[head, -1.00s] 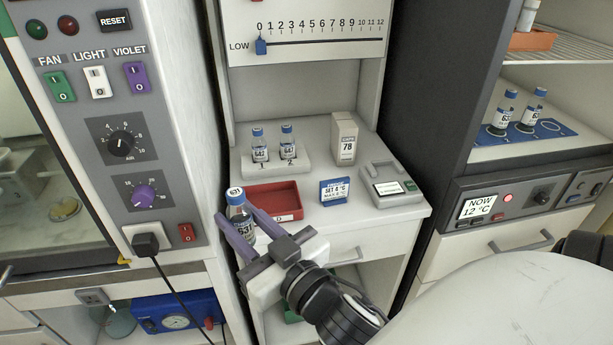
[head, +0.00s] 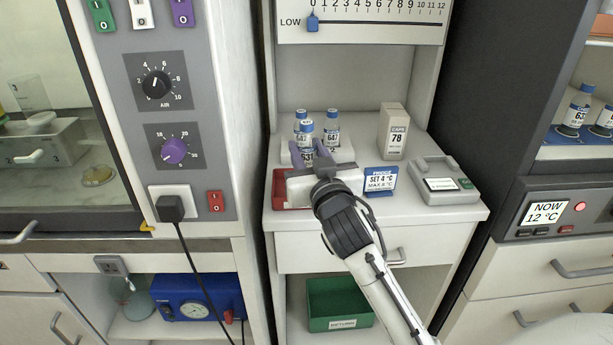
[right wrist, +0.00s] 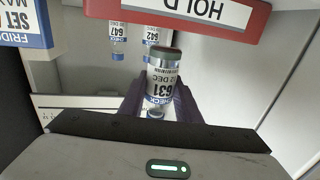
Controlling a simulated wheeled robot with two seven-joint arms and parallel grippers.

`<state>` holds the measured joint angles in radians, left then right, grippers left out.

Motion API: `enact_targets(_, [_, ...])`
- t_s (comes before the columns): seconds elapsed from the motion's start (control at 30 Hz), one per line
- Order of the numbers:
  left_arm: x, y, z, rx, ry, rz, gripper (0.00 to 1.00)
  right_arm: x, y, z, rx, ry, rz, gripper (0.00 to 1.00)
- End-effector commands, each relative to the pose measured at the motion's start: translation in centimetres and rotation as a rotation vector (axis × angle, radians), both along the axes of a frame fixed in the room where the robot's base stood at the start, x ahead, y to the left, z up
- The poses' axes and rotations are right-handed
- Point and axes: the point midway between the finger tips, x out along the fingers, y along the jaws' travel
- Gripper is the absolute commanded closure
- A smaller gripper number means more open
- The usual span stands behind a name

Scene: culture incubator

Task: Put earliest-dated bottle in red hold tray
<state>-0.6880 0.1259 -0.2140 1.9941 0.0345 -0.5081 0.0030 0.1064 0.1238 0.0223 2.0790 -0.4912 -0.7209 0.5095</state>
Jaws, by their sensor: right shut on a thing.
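My right gripper (head: 309,155) is shut on a small blue-capped bottle (head: 306,138) labelled 631, which also shows in the right wrist view (right wrist: 163,80) with a DEC date whose day is hard to read. That view is upside down. The red hold tray (head: 280,190) is on the counter, largely hidden by my gripper; its HOLD label (right wrist: 190,8) shows in the wrist view. The bottle is held above tray level; whether it is directly over the tray is unclear. Bottles 647 (right wrist: 118,32) and 642 (right wrist: 151,32) stand in the numbered holder behind. My left gripper is out of view.
A fridge sign (head: 380,181), a box marked 78 (head: 393,132) and a grey device (head: 446,182) stand to the right. A green return bin (head: 340,303) is below. Two bottles stand on the fridge shelf, one clearly visible (head: 577,106). A cabinet wall bounds the left.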

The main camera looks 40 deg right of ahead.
Motion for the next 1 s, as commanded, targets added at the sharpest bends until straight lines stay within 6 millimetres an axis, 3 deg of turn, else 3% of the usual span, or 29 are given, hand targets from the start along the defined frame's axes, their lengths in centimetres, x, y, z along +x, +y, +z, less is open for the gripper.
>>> enact_targets(0.13, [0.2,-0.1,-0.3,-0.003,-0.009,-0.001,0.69,0.0,0.1,-2.8,0.000,0.004,0.001,0.93])
enact_targets(0.3, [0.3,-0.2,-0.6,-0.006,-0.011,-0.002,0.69,0.0,0.1,-4.7,0.000,0.001,0.001,0.93])
enact_targets(0.7, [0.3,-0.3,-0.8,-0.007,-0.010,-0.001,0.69,0.0,0.1,-5.2,0.000,0.000,0.001,0.93])
enact_targets(0.73, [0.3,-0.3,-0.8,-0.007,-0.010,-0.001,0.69,0.0,0.1,-5.2,0.000,0.000,0.001,0.68])
enact_targets(0.83, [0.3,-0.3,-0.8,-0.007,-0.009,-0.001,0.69,0.0,0.1,-5.1,0.000,0.000,0.001,0.51])
enact_targets(1.0, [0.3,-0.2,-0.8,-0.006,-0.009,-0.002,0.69,0.0,0.1,-5.1,-0.001,0.000,0.001,0.51])
